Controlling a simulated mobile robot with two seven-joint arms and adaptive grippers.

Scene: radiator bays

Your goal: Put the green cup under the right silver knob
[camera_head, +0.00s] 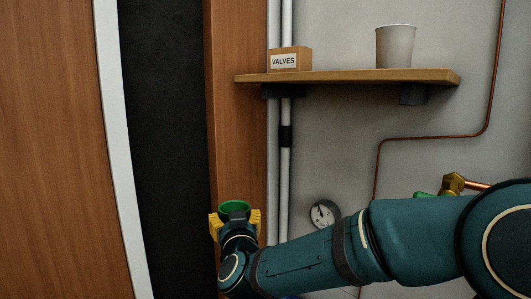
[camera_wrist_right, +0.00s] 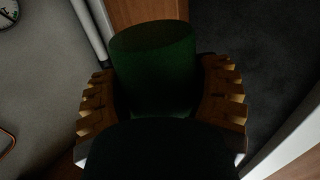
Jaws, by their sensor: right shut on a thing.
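The green cup (camera_head: 234,207) is upright between the yellow fingers of my right gripper (camera_head: 235,221), in front of the wooden post, in the lower middle of the head view. In the right wrist view the green cup (camera_wrist_right: 155,70) fills the middle, and the fingers of my right gripper (camera_wrist_right: 160,100) close on it from both sides. My right arm reaches in from the right of the head view. No silver knob shows in either view. My left gripper is not in view.
A wooden shelf (camera_head: 350,76) on the wall holds a box labelled VALVES (camera_head: 290,59) and a pale bucket (camera_head: 396,46). A gauge (camera_head: 323,213), a copper pipe (camera_head: 430,137) and a brass valve (camera_head: 453,184) are on the wall. A dark opening (camera_head: 165,150) lies left of the post.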

